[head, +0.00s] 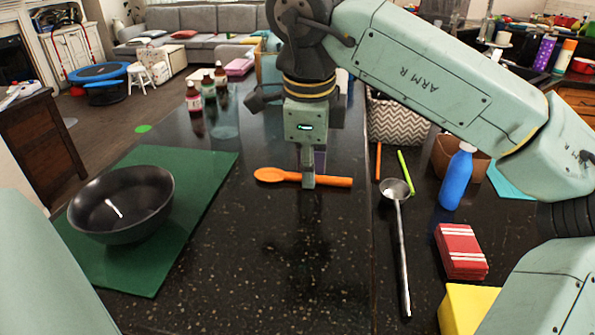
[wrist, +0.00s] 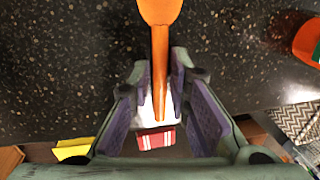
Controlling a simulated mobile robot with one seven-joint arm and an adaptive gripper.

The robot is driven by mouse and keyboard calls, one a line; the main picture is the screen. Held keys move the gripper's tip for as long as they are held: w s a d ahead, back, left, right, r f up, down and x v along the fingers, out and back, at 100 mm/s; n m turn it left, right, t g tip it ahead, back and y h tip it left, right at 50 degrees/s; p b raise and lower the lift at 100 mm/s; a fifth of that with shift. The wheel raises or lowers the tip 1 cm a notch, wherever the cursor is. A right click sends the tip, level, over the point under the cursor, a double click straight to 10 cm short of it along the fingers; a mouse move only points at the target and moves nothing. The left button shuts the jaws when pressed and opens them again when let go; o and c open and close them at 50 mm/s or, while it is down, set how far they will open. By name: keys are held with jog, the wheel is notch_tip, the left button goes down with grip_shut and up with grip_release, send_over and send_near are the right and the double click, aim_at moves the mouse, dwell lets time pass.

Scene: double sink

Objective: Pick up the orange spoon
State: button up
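The orange spoon (head: 333,181) lies on the dark speckled counter in the head view, its bowl to the left and its handle to the right. My gripper (head: 308,184) points down over the handle, close to the counter. In the wrist view the spoon's handle (wrist: 160,50) runs between my two purple-padded fingers (wrist: 160,76). The fingers stand apart, with a narrow gap visible on each side of the handle. The gripper is open and holds nothing. The head view hides the handle part behind the fingers.
A black bowl (head: 122,207) sits on a green mat (head: 190,210) at left. Bottles (head: 194,97) stand behind. The counter in front of the spoon is clear.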

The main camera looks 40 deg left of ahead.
jog(key=shift+f, duration=0.2)
dwell(0.3)
jog(key=shift+c, duration=0.3)
grip_shut()
